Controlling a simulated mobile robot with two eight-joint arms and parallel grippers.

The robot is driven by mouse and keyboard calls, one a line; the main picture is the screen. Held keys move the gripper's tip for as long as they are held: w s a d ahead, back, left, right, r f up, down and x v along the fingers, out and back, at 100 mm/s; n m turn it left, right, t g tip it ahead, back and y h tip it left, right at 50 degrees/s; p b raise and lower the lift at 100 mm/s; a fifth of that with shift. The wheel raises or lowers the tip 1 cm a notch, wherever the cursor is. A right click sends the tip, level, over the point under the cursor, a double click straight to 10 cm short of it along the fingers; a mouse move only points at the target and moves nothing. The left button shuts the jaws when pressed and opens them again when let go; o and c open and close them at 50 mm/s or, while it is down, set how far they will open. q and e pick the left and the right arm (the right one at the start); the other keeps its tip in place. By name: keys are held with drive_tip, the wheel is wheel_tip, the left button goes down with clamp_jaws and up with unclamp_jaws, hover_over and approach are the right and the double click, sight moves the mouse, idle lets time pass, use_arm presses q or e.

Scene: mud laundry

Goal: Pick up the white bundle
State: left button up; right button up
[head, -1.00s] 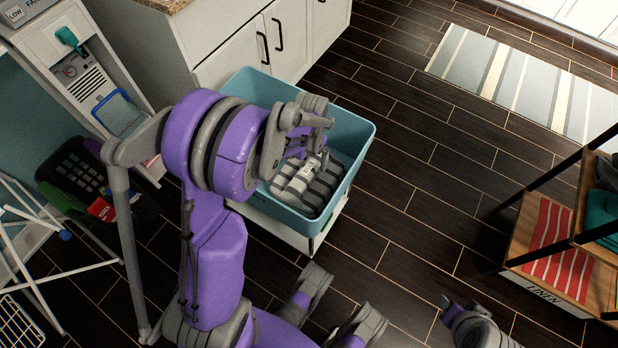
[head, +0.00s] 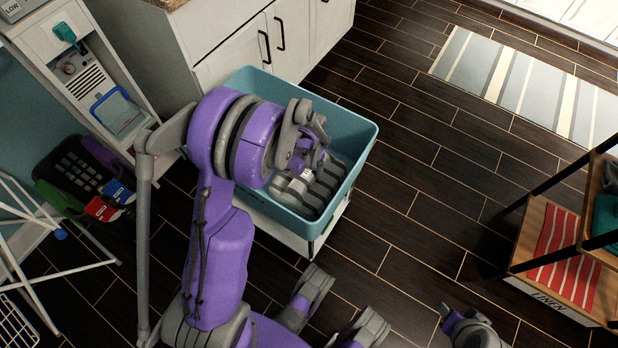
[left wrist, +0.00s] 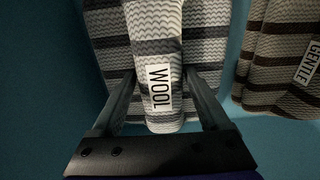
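The white bundle is a pale knitted roll with grey bands and a WOOL label (left wrist: 160,112). It lies in a teal bin (head: 356,135), and part of it shows beside my gripper in the head view (head: 297,184). My left gripper (left wrist: 160,75) reaches down into the bin with one finger on each side of the roll. Narrow gaps seem to show between fingers and roll, so it looks open; fingertip contact is unclear. In the head view my left gripper (head: 312,158) partly covers the roll.
A darker striped bundle labelled GENTLE (left wrist: 290,65) lies to the right in the bin. Striped cloth lies under the roll. A white cabinet (head: 235,62) stands behind the bin. A shelf with red striped cloth (head: 563,250) is at right. The floor between is clear.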

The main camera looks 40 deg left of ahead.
use_arm(q)
clamp_jaws()
drive_tip(key=shift+r, duration=0.15)
